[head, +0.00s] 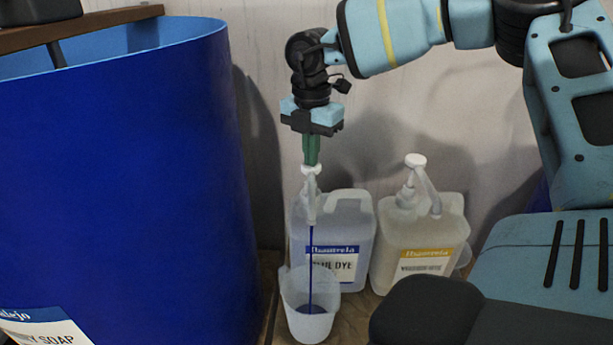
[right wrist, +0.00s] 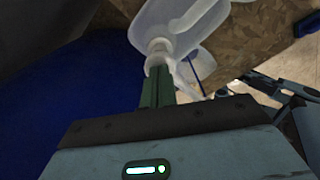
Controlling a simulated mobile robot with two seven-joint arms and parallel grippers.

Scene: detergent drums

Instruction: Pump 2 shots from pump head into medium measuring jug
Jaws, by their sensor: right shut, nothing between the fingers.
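The pump head (head: 311,170) is white and stands on the blue dye bottle (head: 345,225), a translucent jug with a blue label. My right gripper (head: 311,163) is shut with its green fingertips on top of the pump head, pointing down, with nothing between them. A thin stream of blue liquid runs from the spout into the measuring jug (head: 309,325), a translucent cup in front of the bottle with some blue liquid at its bottom. In the right wrist view the fingertips touch the pump head (right wrist: 158,50). My left gripper is not in view.
A large blue drum (head: 120,170) fills the left side, close to the jug. A second pump bottle with a yellow label (head: 420,235) stands just right of the dye bottle. A wall is behind them.

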